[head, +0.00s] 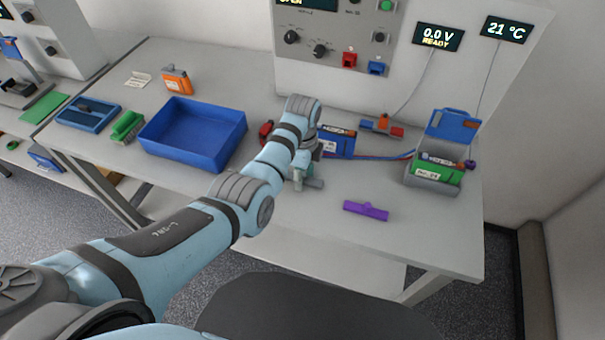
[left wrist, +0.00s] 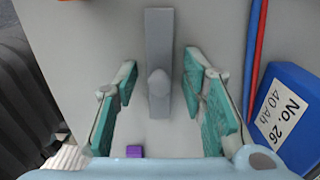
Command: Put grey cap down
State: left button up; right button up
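The grey cap (left wrist: 158,60), a long bar with a rounded knob, lies on the table top in the left wrist view. In the head view only part of the grey cap (head: 314,184) shows beside my left gripper (head: 298,180). In the left wrist view, the teal pads of my left gripper (left wrist: 160,105) stand wide apart on either side of the cap, with a gap on each side. It holds nothing. My right gripper is in neither view.
A blue battery (head: 338,143) with red and blue leads stands close to the left gripper. A purple cap (head: 366,210) lies to the right, near the table's front edge. A blue tray (head: 222,161) is to the left. A grey box (head: 430,184) with a green battery stands at right.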

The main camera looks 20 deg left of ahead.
pick_arm(q)
notch_tip(320, 180, up, 13)
jog(key=p, duration=0.2)
jog(key=shift+f, duration=0.2)
jog(key=shift+d, duration=0.1)
dwell(0.3)
